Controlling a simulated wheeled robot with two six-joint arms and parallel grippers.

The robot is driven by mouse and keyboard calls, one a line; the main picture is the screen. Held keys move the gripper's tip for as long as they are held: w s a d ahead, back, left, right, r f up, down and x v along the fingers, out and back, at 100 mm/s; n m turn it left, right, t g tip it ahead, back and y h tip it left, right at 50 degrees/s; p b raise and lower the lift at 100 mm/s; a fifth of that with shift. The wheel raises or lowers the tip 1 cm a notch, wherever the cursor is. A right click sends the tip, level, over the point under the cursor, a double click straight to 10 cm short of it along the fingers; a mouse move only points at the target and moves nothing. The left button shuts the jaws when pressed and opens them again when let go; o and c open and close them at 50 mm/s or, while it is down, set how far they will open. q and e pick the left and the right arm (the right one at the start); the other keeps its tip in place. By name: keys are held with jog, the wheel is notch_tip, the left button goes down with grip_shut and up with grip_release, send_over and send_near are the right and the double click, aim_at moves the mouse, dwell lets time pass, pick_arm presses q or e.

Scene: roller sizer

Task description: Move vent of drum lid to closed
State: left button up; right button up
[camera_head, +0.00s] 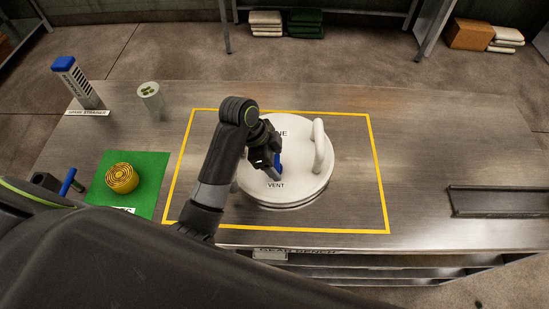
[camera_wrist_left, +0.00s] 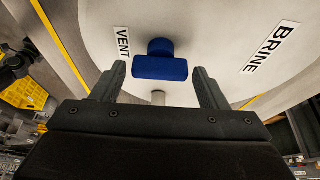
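The white drum lid (camera_head: 300,185) lies inside the yellow outline on the bench, with labels reading VENT and BRINE. A white arched handle (camera_head: 319,146) stands on its right side. The blue vent knob (camera_head: 277,163) is beside the VENT label, partly hidden by my left gripper (camera_head: 270,168). In the left wrist view the blue vent knob (camera_wrist_left: 160,62) lies ahead of and between the two spread fingers of my left gripper (camera_wrist_left: 158,88), with gaps on both sides. My right gripper is not seen.
A green mat (camera_head: 150,180) with a round yellow coil (camera_head: 122,178) lies at the left. A blue-capped strainer (camera_head: 78,82) and a pale cylinder (camera_head: 151,98) stand at the back left. A dark tray (camera_head: 500,201) sits at the right. Bench between is clear.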

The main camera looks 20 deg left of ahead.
pick_arm(q)
jog(key=c, duration=0.7)
jog(key=shift+c, duration=0.2)
jog(key=shift+r+m+g+p, duration=0.15)
jog(key=shift+m+g+p, duration=0.25)
jog(key=shift+m+p, duration=0.35)
jog(key=shift+w+m+g+p, duration=0.15)
jog(key=shift+m+g+p, duration=0.45)
jog(key=shift+m, duration=0.65)
jog(key=m+g+p, duration=0.1)
jog(key=m, duration=0.2)
jog(key=m+g+p, duration=0.1)
jog(key=m, duration=0.2)
jog(key=shift+w+y, duration=0.15)
jog(key=shift+y, duration=0.15)
jog(key=m+g+y+p, duration=0.1)
jog(key=m+p, duration=0.1)
jog(key=m, duration=0.2)
jog(key=shift+d+m+p, duration=0.15)
jog(key=shift+m+p, duration=0.15)
jog(key=shift+m, duration=0.1)
jog(key=shift+w+m+g+y+p, duration=0.1)
jog(key=shift+m+g+y+p, duration=0.45)
jog(key=shift+m, duration=1.05)
jog(key=shift+t+y, duration=0.25)
